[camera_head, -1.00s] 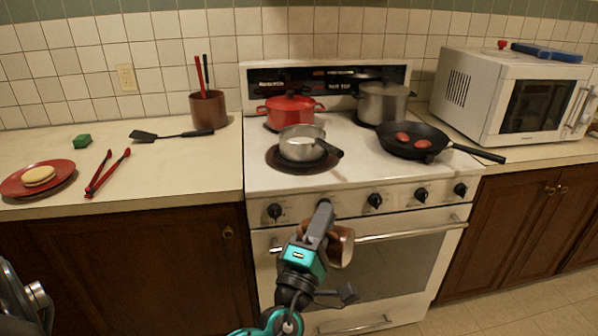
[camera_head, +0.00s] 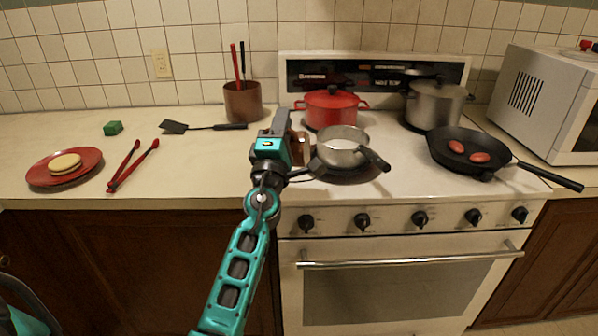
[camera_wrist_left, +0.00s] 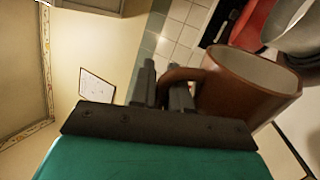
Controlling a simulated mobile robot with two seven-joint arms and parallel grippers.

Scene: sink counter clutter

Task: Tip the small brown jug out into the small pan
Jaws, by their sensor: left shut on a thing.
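The small brown jug (camera_head: 301,152) is at the left rim of the small grey pan (camera_head: 342,150), partly hidden by my left gripper (camera_head: 279,130). In the left wrist view, my left gripper (camera_wrist_left: 168,88) is shut on the handle of the brown jug (camera_wrist_left: 240,97). The jug looks tipped onto its side, mouth toward the pan, with a pale inside and no contents that I can make out. Whether jug and pan touch is unclear. The pan stands on the front left burner, its black handle pointing right and forward. My right gripper is not in view.
A red pot (camera_head: 331,108) and a lidded grey pot (camera_head: 436,104) stand behind. A black frying pan (camera_head: 448,148) with two red items is at right. A spatula (camera_head: 200,127), red tongs (camera_head: 131,165) and a brown utensil pot (camera_head: 243,103) are on the left counter.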

